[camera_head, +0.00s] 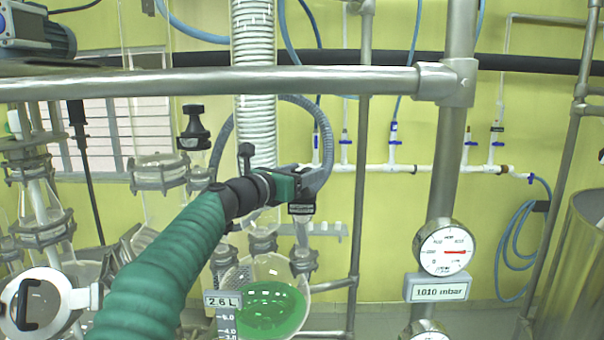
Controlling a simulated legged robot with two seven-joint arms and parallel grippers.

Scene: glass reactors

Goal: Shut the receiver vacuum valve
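My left arm, in a green sleeve, reaches up from the lower left, and its gripper (304,186) is at the middle of the view. The fingers are small and partly merged with dark fittings behind, so I cannot tell whether they are open or shut. A dark fitting (301,209) shows just below the gripper; whether they touch is unclear. The receiver flask (266,268) with green liquid hangs below, beside a 2.6 L label (222,301). I cannot clearly make out the receiver vacuum valve; it may be hidden by the gripper. My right gripper is not in view.
A steel rail (220,82) crosses in front of the glass coil column (254,50). A thick post (446,170) carries a gauge (445,247) and a 1010 mbar display (437,287). A white pipe with blue-handled valves (393,134) runs along the yellow wall. A black-knobbed fitting (194,128) stands left.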

